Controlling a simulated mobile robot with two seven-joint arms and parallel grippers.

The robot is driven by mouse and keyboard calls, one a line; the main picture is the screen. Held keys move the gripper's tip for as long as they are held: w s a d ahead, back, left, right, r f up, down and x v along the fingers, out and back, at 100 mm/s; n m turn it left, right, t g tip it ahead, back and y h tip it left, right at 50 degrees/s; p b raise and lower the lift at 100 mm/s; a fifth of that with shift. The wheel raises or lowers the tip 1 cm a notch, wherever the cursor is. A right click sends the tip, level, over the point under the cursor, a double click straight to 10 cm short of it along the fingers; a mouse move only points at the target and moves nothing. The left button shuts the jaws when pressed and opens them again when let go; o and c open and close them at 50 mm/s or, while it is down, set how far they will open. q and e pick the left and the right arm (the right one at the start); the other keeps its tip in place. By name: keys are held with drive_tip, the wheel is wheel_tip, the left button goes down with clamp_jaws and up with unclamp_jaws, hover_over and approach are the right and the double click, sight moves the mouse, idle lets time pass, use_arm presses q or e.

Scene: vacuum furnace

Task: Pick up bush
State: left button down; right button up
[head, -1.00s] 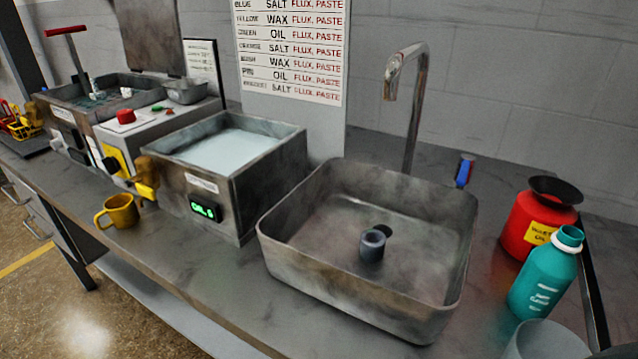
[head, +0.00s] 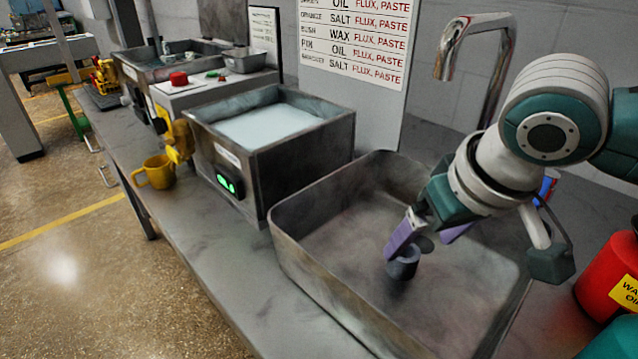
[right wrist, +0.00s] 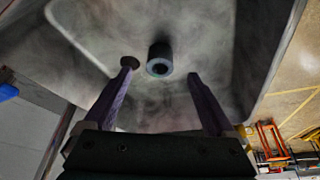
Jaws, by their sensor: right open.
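The bush (head: 403,263) is a small dark grey hollow cylinder standing in the metal sink basin (head: 309,247). In the right wrist view the bush (right wrist: 160,59) sits ahead of the fingertips, between their lines, with its bore facing the camera. My right gripper (head: 424,246) reaches down into the basin with its purple fingers spread. In the head view one finger overlaps the top of the bush; the wrist view shows the right gripper (right wrist: 161,70) open and empty, with the bush apart from both fingers. My left gripper is in neither view.
A chrome faucet (head: 462,50) rises behind the sink. A metal tank of pale liquid (head: 268,125) stands left of it, with a yellow mug (head: 157,172) nearby. A red waste container (head: 612,270) stands at the right. The basin floor around the bush is mostly clear.

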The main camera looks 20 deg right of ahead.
sight(406, 251)
drive_tip(key=x, duration=0.2)
drive_tip(key=b+x, duration=0.1)
drive_tip(key=x, duration=0.3)
drive_tip(key=shift+w, duration=0.4)
clamp_jaws()
idle(0.4)
